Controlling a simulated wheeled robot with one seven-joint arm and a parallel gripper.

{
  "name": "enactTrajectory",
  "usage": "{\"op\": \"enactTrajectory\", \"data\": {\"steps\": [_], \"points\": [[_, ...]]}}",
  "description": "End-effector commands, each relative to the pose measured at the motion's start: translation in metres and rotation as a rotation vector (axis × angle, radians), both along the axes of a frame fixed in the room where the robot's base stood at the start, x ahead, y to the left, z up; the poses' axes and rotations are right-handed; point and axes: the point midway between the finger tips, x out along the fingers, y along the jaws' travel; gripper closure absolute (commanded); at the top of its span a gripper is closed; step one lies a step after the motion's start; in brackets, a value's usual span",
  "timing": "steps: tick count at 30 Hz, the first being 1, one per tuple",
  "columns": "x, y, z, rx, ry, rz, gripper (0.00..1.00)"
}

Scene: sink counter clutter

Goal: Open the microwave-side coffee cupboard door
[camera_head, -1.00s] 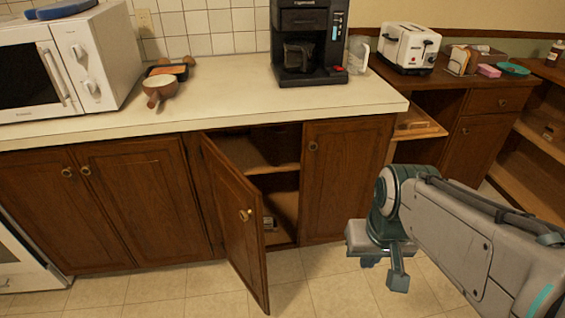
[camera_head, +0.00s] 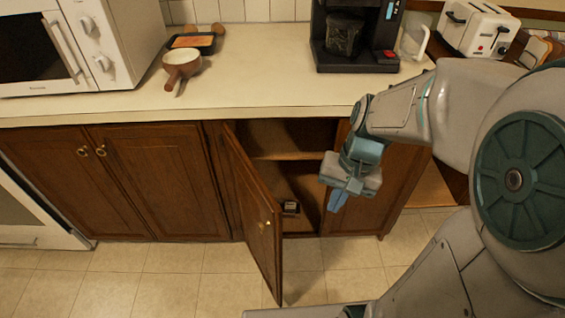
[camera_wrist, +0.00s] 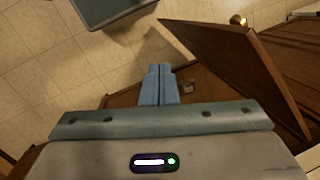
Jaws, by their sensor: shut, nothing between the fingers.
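The cupboard door (camera_head: 254,212) between the microwave and the coffee maker stands part open, swung out toward me, with a round brass knob (camera_head: 263,226) on its outer face. The cupboard interior (camera_head: 292,178) shows a shelf and a small dark item on its floor. My gripper (camera_head: 337,200) is shut and empty, in front of the right side of the opening, on the inner side of the door and apart from it. In the wrist view, the blue fingers (camera_wrist: 158,84) are together, and the door (camera_wrist: 240,62) slants away to their right.
The white microwave (camera_head: 75,45) stands at the counter's left, with a brown-and-white pan (camera_head: 182,66) beside it. The black coffee maker (camera_head: 350,38) and white toaster (camera_head: 478,28) are at the right. Closed doors (camera_head: 155,180) lie left. Tiled floor in front is clear.

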Motion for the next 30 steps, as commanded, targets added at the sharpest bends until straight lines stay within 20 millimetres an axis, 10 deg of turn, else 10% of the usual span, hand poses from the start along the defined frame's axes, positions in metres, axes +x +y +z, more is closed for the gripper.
{"op": "enactTrajectory", "data": {"steps": [15,30], "points": [[0.063,0.0,-0.051,0.255,0.471,-0.547,1.0],[0.074,0.002,-0.095,0.312,0.613,-0.741,1.0]]}}
